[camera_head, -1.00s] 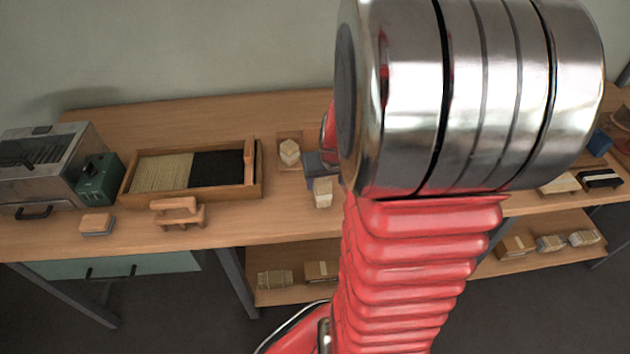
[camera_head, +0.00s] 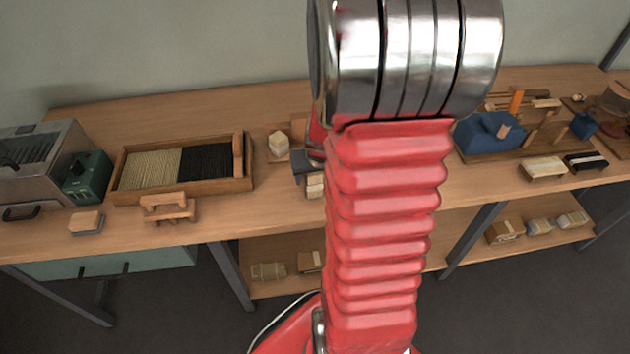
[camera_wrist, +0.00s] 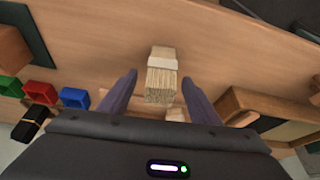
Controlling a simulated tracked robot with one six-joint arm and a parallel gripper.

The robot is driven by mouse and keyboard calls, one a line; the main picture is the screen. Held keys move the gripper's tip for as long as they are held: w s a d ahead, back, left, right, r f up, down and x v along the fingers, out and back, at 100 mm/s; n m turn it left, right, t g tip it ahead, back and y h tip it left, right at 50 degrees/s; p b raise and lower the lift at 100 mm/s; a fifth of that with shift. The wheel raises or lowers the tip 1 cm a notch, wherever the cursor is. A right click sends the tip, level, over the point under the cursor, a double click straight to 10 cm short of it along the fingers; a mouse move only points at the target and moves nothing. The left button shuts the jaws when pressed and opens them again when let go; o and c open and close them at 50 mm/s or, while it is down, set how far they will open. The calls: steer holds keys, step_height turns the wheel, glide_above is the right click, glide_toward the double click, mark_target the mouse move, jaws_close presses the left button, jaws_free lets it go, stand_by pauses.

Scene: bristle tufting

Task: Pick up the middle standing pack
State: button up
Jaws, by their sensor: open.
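A pale bristle pack (camera_wrist: 162,82) with a white band shows in the wrist view, its cut end towards the camera. My gripper (camera_wrist: 158,79) is open, with one dark finger on each side of this pack; contact is not clear. Another pale piece (camera_wrist: 177,115) shows just behind it, mostly hidden by my gripper. In the head view my gripper (camera_head: 305,164) is partly hidden by my arm, with a pale pack (camera_head: 315,187) just below it. I cannot tell from these views which pack is the middle one.
A wooden tray (camera_head: 128,199) of pale and black fibre stands to the left on the bench. A pale block (camera_head: 278,145) stands behind my gripper. A blue fixture (camera_head: 490,133) is to the right. Green (camera_wrist: 40,92) and blue (camera_wrist: 75,98) bins show in the wrist view.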

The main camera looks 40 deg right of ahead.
steer(key=shift+w+d+f, duration=0.15)
steer(key=shift+f, duration=0.3)
steer(key=shift+c, duration=0.4)
steer(key=c, duration=1.1)
